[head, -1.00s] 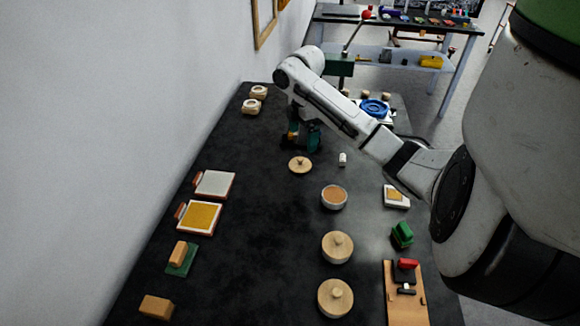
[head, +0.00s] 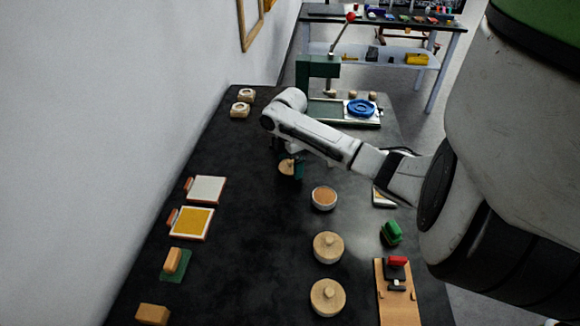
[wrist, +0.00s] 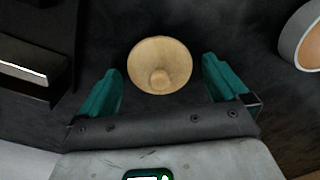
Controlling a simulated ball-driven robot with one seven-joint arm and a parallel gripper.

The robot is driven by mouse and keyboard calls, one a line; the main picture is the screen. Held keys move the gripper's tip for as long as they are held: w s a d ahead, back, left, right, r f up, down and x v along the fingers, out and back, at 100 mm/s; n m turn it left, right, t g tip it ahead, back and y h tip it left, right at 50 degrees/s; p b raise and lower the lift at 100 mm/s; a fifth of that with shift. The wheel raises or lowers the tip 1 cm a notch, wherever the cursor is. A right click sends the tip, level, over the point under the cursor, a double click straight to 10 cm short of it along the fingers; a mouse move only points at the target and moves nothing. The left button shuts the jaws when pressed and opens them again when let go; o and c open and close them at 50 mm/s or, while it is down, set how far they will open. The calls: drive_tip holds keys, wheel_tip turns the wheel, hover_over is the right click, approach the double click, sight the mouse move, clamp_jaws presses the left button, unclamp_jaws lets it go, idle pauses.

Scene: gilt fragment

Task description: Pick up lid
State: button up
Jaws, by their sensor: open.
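The lid (head: 287,167) is a round light-wood disc with a small knob, lying on the dark table. In the wrist view the lid (wrist: 160,66) lies between and a little beyond the two green fingers of my gripper (wrist: 163,85). My gripper is open, with a gap on each side of the lid. In the head view my gripper (head: 292,165) is over the lid, and its fingers partly hide it. I cannot tell how high the fingers are above the table.
An open bowl (head: 324,198) with brown contents stands right of the lid. Two lidded bowls (head: 328,247) (head: 327,297) stand nearer. Framed pads (head: 192,222) lie at the left. A green press (head: 318,70) stands at the back. The table left of the lid is clear.

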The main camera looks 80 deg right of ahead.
drive_tip(key=c, duration=1)
drive_tip(key=shift+r, duration=0.1)
